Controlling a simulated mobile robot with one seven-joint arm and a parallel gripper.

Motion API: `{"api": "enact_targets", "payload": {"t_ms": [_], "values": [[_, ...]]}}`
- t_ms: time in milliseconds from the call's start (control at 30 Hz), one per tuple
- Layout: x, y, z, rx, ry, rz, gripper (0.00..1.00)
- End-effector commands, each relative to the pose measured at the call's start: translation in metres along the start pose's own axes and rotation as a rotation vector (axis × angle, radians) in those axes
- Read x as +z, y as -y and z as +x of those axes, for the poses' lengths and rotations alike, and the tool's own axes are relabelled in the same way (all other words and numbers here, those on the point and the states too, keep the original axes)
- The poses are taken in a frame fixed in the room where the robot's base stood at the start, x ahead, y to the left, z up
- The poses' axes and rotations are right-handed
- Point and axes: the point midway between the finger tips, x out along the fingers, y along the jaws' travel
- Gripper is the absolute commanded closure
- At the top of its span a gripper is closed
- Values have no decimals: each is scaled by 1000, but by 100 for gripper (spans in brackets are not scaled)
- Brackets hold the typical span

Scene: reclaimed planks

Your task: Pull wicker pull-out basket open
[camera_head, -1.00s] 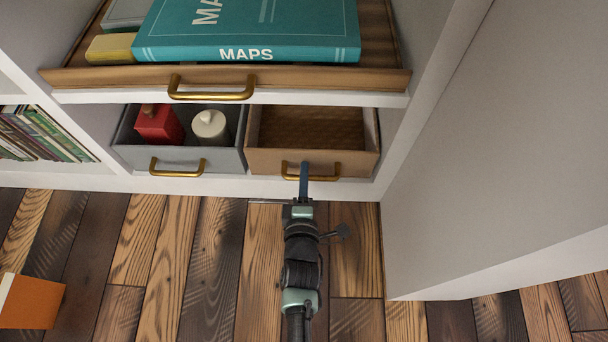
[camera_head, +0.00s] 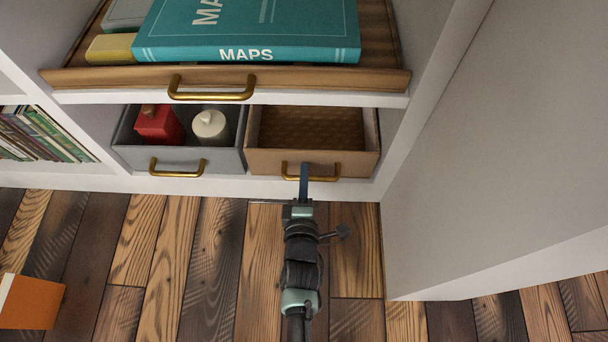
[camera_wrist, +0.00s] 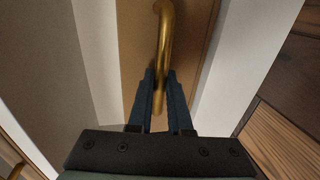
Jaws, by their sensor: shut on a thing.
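The wicker pull-out basket (camera_head: 262,160) is the brown, empty box at the lower right of the shelf unit in the head view. Its woven inside shows from above. Its brass handle (camera_head: 325,178) is on the front face. My gripper (camera_head: 304,168) reaches up from below and is at this handle. In the wrist view, my two dark blue fingers (camera_wrist: 160,88) are shut on the brass handle (camera_wrist: 165,30), one on each side of it. The basket's brown front (camera_wrist: 135,50) shows behind the handle.
A grey drawer (camera_head: 180,158) with a red object (camera_head: 158,124) and a white-topped round object (camera_head: 209,125) stands left of the basket. A wooden tray (camera_head: 120,78) with a teal MAPS book (camera_head: 260,30) is above. A white panel (camera_head: 490,170) rises at right. An orange box (camera_head: 30,302) lies on the floor.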

Motion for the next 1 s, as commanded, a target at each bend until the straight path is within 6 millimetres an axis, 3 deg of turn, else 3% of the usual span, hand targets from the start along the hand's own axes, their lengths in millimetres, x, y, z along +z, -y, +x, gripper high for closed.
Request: {"api": "enact_targets", "payload": {"t_ms": [633,767,1000], "values": [[0,0,-6,-1,-1,-1,100],[-1,3,-23,-4,-2,-1,100],[-1,14,-85,-9,-2,0,100]]}}
